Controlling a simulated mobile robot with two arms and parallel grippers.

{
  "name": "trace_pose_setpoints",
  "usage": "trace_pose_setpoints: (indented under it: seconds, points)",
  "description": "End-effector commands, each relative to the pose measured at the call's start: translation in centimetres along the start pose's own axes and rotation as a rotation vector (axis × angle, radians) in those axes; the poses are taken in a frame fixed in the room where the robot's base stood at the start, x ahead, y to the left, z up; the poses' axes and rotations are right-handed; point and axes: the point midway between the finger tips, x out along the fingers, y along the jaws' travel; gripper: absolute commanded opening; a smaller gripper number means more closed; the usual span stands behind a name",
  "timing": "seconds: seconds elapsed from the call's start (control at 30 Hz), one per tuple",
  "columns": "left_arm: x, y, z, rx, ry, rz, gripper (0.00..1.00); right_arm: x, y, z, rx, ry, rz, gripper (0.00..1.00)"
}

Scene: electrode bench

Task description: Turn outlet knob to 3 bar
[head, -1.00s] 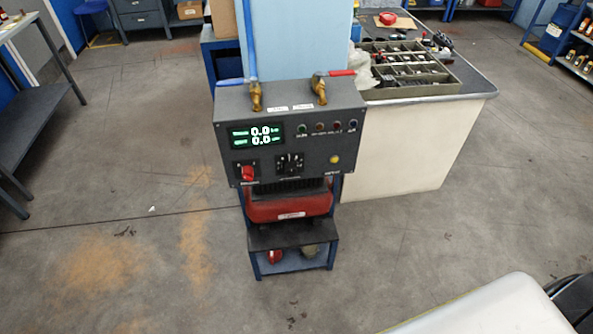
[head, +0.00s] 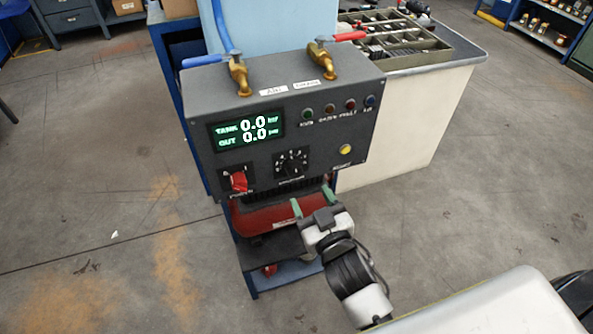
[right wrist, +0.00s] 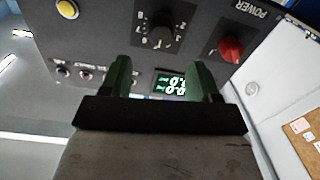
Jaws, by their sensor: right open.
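The outlet knob (head: 291,162) is a black dial with a printed scale around it, on the front of a dark grey control box (head: 300,100). In the right wrist view the knob (right wrist: 160,33) shows upside down, ahead of the fingers. The display (head: 247,130) reads TANK 0.0 and OUT 0.0. My right gripper (head: 312,200) has green fingers. It is open and empty, below the knob and slightly right of it, apart from the panel. The fingers also show in the right wrist view (right wrist: 162,78). My left gripper is not in view.
A red power knob (head: 238,181) sits left of the outlet knob, and a yellow button (head: 345,149) sits right. Brass valves with a blue handle (head: 203,61) and a red handle (head: 349,36) stand on top. A bench with a sectioned tray (head: 440,60) stands behind right.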

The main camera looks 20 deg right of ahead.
Motion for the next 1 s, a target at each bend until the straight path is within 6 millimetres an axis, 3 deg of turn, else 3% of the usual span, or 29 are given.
trace_pose_setpoints:
  seconds: [0.2, 0.4, 0.83, 1.0]
  points:
    - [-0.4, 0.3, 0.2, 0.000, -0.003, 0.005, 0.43, 4.5, 0.0, -0.1, -0.001, 0.002, -0.001, 0.61]
    - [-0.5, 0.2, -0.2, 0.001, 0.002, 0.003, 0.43, 7.3, 0.0, 0.0, 0.000, 0.000, -0.001, 0.61]
    - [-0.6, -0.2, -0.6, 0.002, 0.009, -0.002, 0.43, 8.4, 0.0, 0.1, 0.000, -0.002, -0.001, 0.61]
    - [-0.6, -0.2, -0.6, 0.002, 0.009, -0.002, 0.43, 8.4, 0.0, 0.1, 0.000, -0.002, -0.001, 0.37]
